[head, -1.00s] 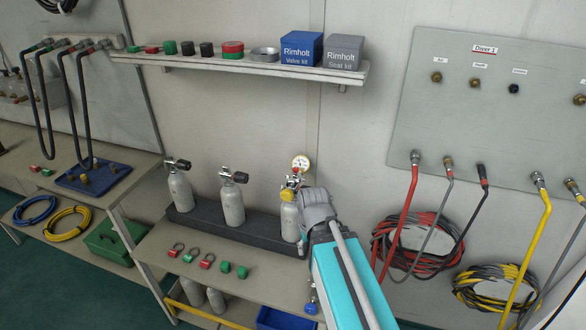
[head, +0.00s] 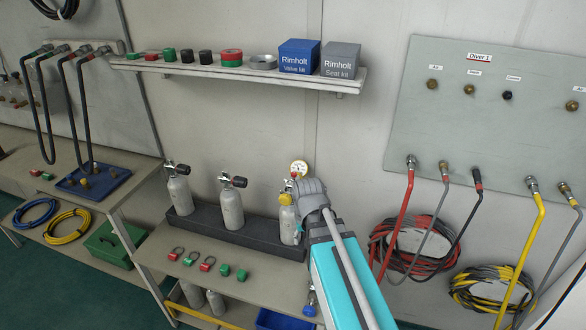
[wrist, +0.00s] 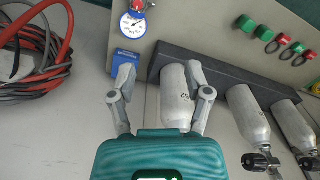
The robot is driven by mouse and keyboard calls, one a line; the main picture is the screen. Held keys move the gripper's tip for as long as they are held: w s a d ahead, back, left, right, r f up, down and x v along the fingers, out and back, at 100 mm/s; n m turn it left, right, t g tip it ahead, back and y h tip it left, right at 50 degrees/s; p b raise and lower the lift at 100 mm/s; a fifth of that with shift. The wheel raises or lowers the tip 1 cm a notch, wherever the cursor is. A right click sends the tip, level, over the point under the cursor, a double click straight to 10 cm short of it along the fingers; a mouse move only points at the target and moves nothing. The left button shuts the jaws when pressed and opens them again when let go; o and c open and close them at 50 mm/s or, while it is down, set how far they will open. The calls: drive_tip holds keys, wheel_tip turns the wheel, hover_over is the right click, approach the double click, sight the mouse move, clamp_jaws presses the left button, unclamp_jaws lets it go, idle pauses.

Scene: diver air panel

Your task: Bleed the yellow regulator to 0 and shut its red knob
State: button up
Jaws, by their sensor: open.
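The yellow regulator (head: 285,199) sits on top of the right-hand grey cylinder (head: 289,226) in the rack. Its round white gauge (head: 299,168) stands above it; the needle is too small to read. My gripper (head: 311,192) is open, just right of the regulator, and partly covers it. The red knob cannot be made out in the head view. In the wrist view, my open fingers (wrist: 160,74) appear around the cylinder's picture (wrist: 178,92), with no visible contact. The regulator does not show there.
A dark rack (head: 250,236) also holds two cylinders with black-knobbed valves. Red and green rings (head: 205,263) lie on the bench in front. The wrist view shows another gauge (wrist: 135,22) beside a blue block (wrist: 125,57). Hoses (head: 410,240) hang at the right.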

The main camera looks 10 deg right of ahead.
sight(294, 173)
drive_tip(key=w+r+m+p, duration=0.3)
drive_tip(key=w+r+p, duration=0.1)
drive_tip(key=w, duration=0.3)
drive_tip(key=w+r+m+p, duration=0.3)
drive_tip(key=w+r+p, duration=0.2)
drive_tip(key=w+r, duration=0.1)
drive_tip(key=w+d+r+m+p, duration=0.1)
drive_tip(key=w+r+m+p, duration=0.2)
drive_tip(key=w, duration=0.6)
drive_tip(key=shift+w+d+r+m+p, duration=0.1)
drive_tip(key=shift+r+m+p, duration=0.2)
drive_tip(key=shift+r+p, duration=0.6)
drive_tip(key=shift+w+r, duration=0.2)
drive_tip(key=shift+w, duration=0.15)
drive_tip(key=shift+f, duration=0.2)
drive_tip(key=shift+f+b, duration=3.65)
clamp_jaws()
